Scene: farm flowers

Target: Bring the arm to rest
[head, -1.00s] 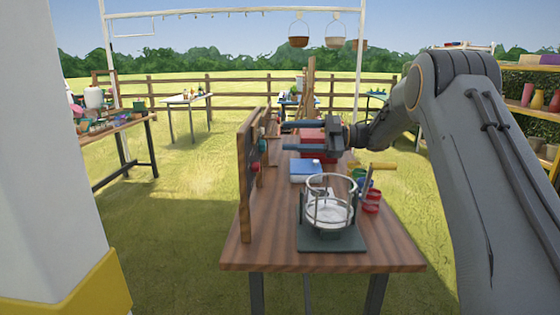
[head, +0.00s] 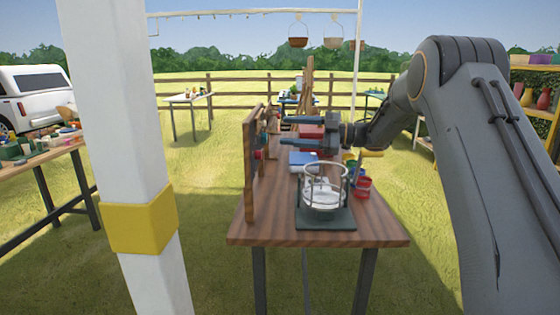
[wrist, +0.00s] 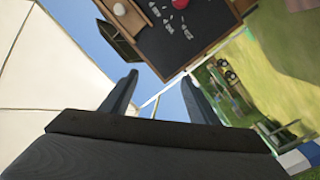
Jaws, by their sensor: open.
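My gripper (head: 288,131) is open and empty, with its two fingers apart. In the head view it is held above the wooden table (head: 270,233), pointing left toward the upright wooden board (head: 250,165) on the table's left side. My arm comes in from the right and is bent down toward the table. In the wrist view my gripper's fingers (wrist: 158,95) stand apart with nothing between them. The dark face of a framed board (wrist: 185,40) shows beyond them.
A glass vessel in a wire stand (head: 325,190) stands at the table's near end. Red pots (head: 362,187) and a blue box (head: 303,160) are beside it. A white post with a yellow band (head: 140,228) stands close at the left. Open grass lies around the table.

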